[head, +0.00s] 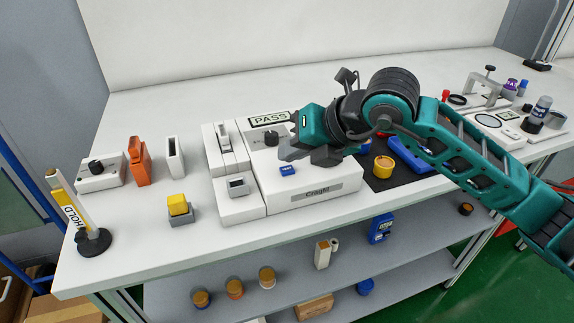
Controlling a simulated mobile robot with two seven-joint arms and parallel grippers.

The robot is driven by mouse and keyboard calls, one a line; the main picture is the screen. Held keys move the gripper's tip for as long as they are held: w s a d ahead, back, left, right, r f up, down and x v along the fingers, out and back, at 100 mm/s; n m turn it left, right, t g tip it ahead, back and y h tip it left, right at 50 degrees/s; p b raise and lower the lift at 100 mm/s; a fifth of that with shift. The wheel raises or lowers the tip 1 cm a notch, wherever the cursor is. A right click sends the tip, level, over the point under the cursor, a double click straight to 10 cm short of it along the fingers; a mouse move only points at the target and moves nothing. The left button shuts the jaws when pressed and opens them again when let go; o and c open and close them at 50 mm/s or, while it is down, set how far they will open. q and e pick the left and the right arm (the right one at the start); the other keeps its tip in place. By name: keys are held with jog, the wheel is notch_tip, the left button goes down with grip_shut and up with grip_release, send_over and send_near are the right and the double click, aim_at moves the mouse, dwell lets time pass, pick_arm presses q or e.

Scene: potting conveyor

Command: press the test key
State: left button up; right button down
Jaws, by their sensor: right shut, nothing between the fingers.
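The white tester (325,188) stands on the bench with a nameplate on its front edge. A small blue key (287,170) sits on its top face; I take it as the test key, though its label is too small to read. A display (268,119) at the tester's back reads PASS. My right gripper (284,153) is shut and empty, its fingertips just behind the blue key in the picture. A gap shows between them and the key, but its height is hard to tell. My left gripper is not in view.
A dark mat (398,181) with a yellow-topped cup (383,167) and a blue tray (410,158) lies right of the tester. A yellow block (178,204) and a HOLD sign (76,211) stand left. The bench's front left is mostly clear.

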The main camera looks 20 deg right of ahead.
aim_at(292, 170)
jog(key=shift+r+p, duration=1.75)
jog(key=shift+r, duration=0.8)
jog(key=shift+f, duration=0.1)
